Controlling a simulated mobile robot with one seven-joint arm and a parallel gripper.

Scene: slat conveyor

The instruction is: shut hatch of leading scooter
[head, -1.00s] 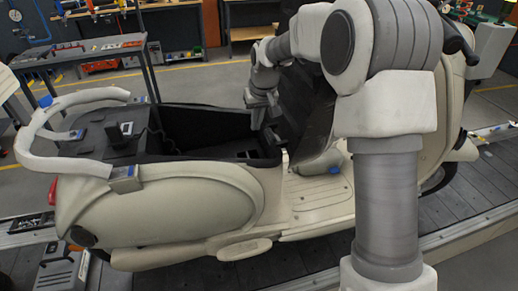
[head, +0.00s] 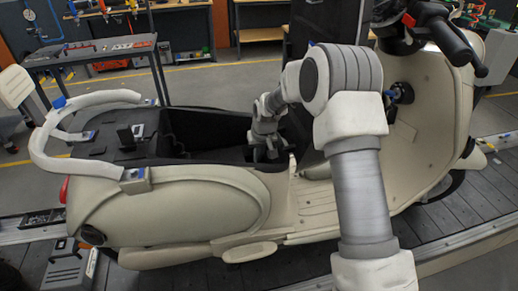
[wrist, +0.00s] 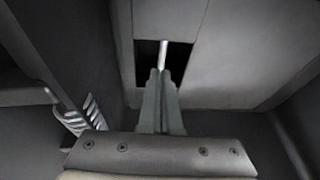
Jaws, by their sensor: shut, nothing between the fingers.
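A cream scooter (head: 185,205) stands side-on on the slat conveyor in the head view. Its long dark under-seat compartment (head: 195,130) is open on top. A dark panel (head: 303,75), apparently the raised hatch, stands upright at the compartment's front end, partly behind my arm. My gripper (head: 272,153) is low at that front end, close to the panel's base. In the wrist view my gripper (wrist: 163,78) is shut and empty, its fingers pointing at a dark square opening (wrist: 150,62) with a pale metal rod (wrist: 163,56) in a grey surface. Contact cannot be told.
A grey grab rail (head: 75,165) curves around the scooter's rear. The handlebar (head: 440,30) and front shield (head: 425,120) are at right, near my arm. A grey tool cart (head: 95,55) stands behind. Dark conveyor slats (head: 470,205) are bare at front right.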

